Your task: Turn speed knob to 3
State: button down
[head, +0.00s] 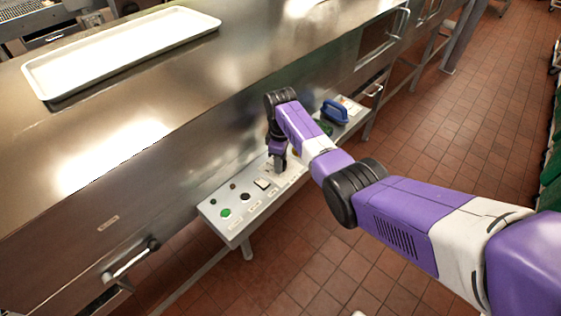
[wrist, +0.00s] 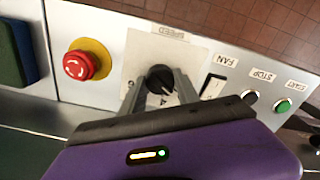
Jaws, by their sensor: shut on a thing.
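The black speed knob (wrist: 160,78) sits on a light square plate (wrist: 147,58) under an upside-down SPEED label (wrist: 170,36) in the wrist view. My gripper (wrist: 158,88) has one finger on each side of the knob and is shut on it. A few scale marks show around the knob, partly covered by the fingers; I cannot read the pointed-at number for sure. In the head view my gripper (head: 279,163) reaches down onto the control panel (head: 236,220), and the knob is hidden behind it.
A red emergency stop button (wrist: 77,65) on a yellow ring is left of the plate in the wrist view. The FAN switch (wrist: 212,87), black STOP button (wrist: 250,97) and green START button (wrist: 282,105) are to the right. A blue-handled object (head: 335,112) stands on the panel's far end.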

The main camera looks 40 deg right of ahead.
jog(key=c, duration=0.9)
grip_release()
jog(key=shift+r, duration=3.95)
